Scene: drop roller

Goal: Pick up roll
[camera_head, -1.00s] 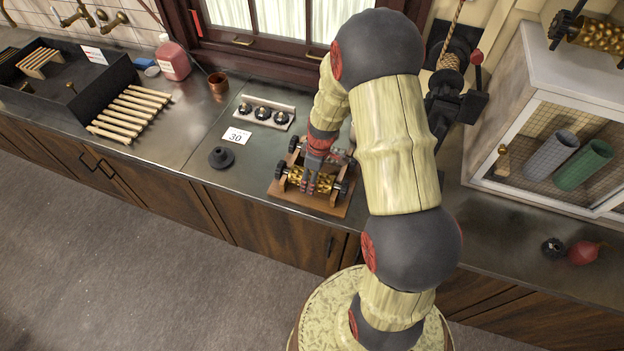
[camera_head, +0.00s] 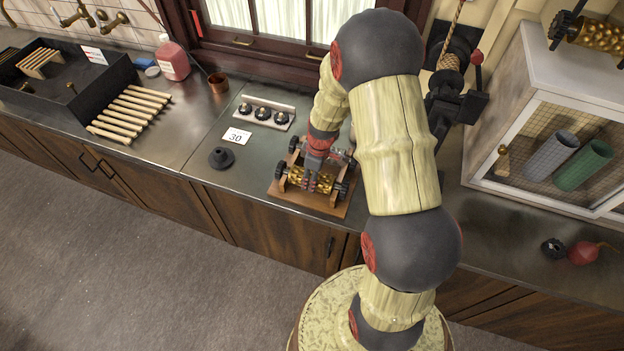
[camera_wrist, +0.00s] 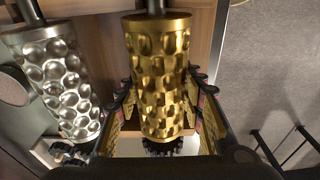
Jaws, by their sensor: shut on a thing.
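The gold dimpled roll (camera_head: 311,180) lies across a wooden stand (camera_head: 331,207) on the counter, with dark ends. My gripper (camera_head: 311,188) reaches down over its middle and is shut on it. In the wrist view the gold roll (camera_wrist: 160,75) sits between the two fingers of my gripper (camera_wrist: 160,115), one on each side. A silver dimpled roll (camera_wrist: 60,80) lies beside it, to the left in the wrist view. In the head view my gripper hides part of the stand and of the gold roll.
A black cone-shaped piece (camera_head: 221,158) and a card marked 30 (camera_head: 237,137) lie left of the stand. A tray with round knobs (camera_head: 264,113) is behind. The counter's front edge is close.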

